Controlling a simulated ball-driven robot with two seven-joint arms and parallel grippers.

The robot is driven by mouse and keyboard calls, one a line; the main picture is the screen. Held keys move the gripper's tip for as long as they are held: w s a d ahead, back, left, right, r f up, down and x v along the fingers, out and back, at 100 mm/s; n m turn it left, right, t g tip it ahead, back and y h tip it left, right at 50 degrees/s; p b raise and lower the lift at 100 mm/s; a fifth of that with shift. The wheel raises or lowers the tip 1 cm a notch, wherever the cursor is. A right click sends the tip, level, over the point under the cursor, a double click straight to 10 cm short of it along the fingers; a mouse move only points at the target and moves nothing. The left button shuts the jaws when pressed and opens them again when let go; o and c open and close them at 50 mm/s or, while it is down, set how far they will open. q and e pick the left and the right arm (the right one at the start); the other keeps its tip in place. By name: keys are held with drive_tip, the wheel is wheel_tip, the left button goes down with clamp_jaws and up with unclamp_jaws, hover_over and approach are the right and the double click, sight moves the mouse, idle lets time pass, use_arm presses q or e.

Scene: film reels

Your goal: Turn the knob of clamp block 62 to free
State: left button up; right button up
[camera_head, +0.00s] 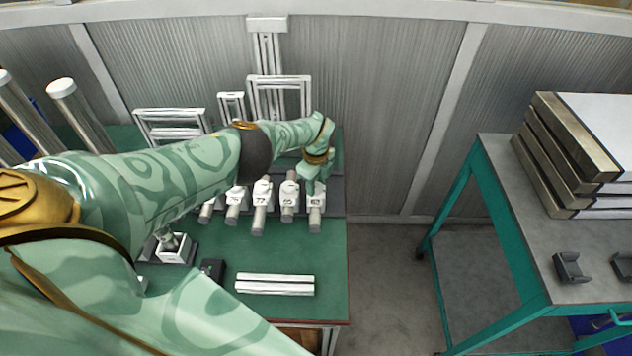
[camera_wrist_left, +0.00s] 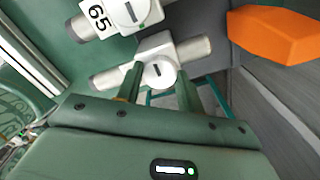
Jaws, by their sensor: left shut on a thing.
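Clamp block 62 (camera_head: 315,201) is the rightmost of a row of white blocks on the green bench, each with a grey rod through it. My left gripper (camera_head: 316,178) reaches down over it from behind. In the left wrist view the fingers (camera_wrist_left: 160,88) are on either side of the block's round white knob (camera_wrist_left: 158,74), shut on it. The knob carries a dark slot mark. The block's label is hidden in the wrist view. The neighbouring block (camera_wrist_left: 112,18) shows the label 65. My right gripper is not in view.
An orange object (camera_wrist_left: 278,36) lies right of the block in the wrist view. A white slotted bar (camera_head: 275,285) lies at the bench front. White frames (camera_head: 279,96) stand behind the row. A teal cart (camera_head: 500,230) stands right, past a floor gap.

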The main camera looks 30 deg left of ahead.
sight(316, 186)
use_arm(q)
drive_tip(key=shift+w, duration=0.1)
idle(0.4)
drive_tip(key=o, duration=1)
drive_tip(key=shift+r, duration=0.1)
wheel_tip(316, 186, up, 16)
drive_tip(key=p, duration=1.2)
drive_tip(key=shift+r, duration=0.1)
